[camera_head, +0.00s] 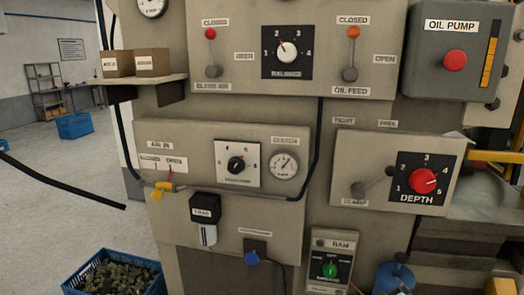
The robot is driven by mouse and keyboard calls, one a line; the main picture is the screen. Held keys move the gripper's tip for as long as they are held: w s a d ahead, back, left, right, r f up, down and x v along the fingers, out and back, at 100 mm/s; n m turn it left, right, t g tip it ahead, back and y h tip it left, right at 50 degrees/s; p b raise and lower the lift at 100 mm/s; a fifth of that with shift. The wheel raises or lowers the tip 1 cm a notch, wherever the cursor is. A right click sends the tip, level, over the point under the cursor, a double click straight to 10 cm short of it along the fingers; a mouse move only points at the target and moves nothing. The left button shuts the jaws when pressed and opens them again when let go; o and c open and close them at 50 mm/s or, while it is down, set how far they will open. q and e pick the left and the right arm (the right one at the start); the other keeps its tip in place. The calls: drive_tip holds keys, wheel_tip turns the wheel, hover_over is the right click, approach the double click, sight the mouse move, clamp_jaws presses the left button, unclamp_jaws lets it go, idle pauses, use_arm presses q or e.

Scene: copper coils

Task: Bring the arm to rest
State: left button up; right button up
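Neither of my grippers shows in the head view, and no arm of mine can be made out for sure. In front of me stands a beige machine panel (225,130) with levers, dials and labels. I cannot tell where my arms are relative to it.
A red DEPTH knob (424,181), an OIL PUMP box (450,50) and a green knob (330,270) are on the machine. A blue crate (75,285) of dark scraps sits at bottom left. A thin black bar or cable (65,185) enters at left. Open floor (50,230) lies left.

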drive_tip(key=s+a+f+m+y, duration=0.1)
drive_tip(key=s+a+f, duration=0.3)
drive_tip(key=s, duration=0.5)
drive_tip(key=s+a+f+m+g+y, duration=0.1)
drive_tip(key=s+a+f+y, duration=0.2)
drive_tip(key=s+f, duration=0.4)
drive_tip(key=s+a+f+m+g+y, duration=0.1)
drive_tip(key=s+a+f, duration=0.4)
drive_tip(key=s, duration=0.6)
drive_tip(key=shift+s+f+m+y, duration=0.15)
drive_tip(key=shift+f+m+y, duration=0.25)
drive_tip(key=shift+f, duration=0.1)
